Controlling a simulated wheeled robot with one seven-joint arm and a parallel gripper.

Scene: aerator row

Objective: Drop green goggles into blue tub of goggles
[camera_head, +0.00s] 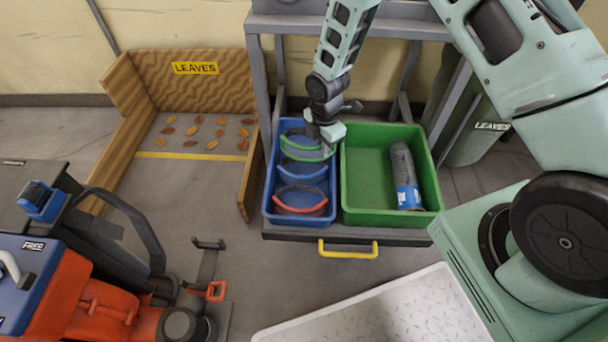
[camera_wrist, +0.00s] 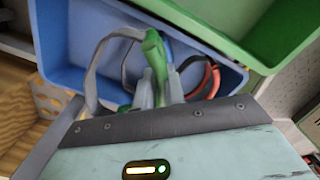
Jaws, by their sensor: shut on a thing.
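My gripper (camera_head: 322,142) is over the right side of the blue tub (camera_head: 267,192), shut on the green goggles (camera_head: 301,159). In the wrist view the fingers (camera_wrist: 160,92) close around the green frame (camera_wrist: 154,50), and a grey strap loops out to the left. The goggles are over or inside the back part of the tub; I cannot tell whether they touch the things below. Red goggles (camera_head: 300,210) lie at the tub's front, and blue goggles (camera_head: 302,177) lie behind them. The red pair also shows in the wrist view (camera_wrist: 210,82).
A green tub (camera_head: 368,210) with a grey and blue cylinder (camera_head: 405,175) stands right beside the blue tub. Both sit on a drawer with a yellow handle (camera_head: 347,251). A wooden leaves bin (camera_head: 205,90) stands left; an orange and blue machine (camera_head: 75,300) is at lower left.

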